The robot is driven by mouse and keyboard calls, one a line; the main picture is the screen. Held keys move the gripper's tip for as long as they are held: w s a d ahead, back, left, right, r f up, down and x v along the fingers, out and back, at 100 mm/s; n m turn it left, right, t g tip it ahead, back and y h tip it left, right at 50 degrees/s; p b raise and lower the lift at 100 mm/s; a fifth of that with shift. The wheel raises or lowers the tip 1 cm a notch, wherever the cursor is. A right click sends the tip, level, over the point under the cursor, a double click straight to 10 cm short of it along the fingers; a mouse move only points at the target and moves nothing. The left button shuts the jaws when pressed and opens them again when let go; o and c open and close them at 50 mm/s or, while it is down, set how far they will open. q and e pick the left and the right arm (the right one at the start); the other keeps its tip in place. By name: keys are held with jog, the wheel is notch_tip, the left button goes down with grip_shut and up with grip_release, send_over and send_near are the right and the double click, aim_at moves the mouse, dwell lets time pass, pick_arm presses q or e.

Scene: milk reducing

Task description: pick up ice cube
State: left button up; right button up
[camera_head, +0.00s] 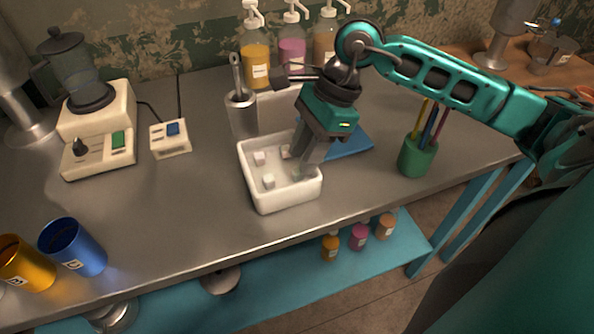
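A white open box (284,200) stands on the metal counter and holds several small ice cubes. One ice cube (260,158) lies near its left wall and another ice cube (268,181) lies nearer the front. More cubes lie close to my fingers on the right side of the box. My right gripper (301,166) points down into the right part of the box. Its fingertips are partly hidden by the hand, and I cannot tell if they are shut on a cube. My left gripper is not in view.
A metal holder with a handle (241,116) stands behind the box, with pump bottles (256,67) farther back. A green pen cup (417,158) is to the right. A blender (97,122) and blue cup (73,248) are left.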

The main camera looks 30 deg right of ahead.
aim_at(297, 174)
jog(key=shift+x, duration=1.5)
jog(key=shift+a, duration=0.1)
jog(key=shift+c, duration=0.4)
jog(key=shift+r, duration=0.1)
grip_shut()
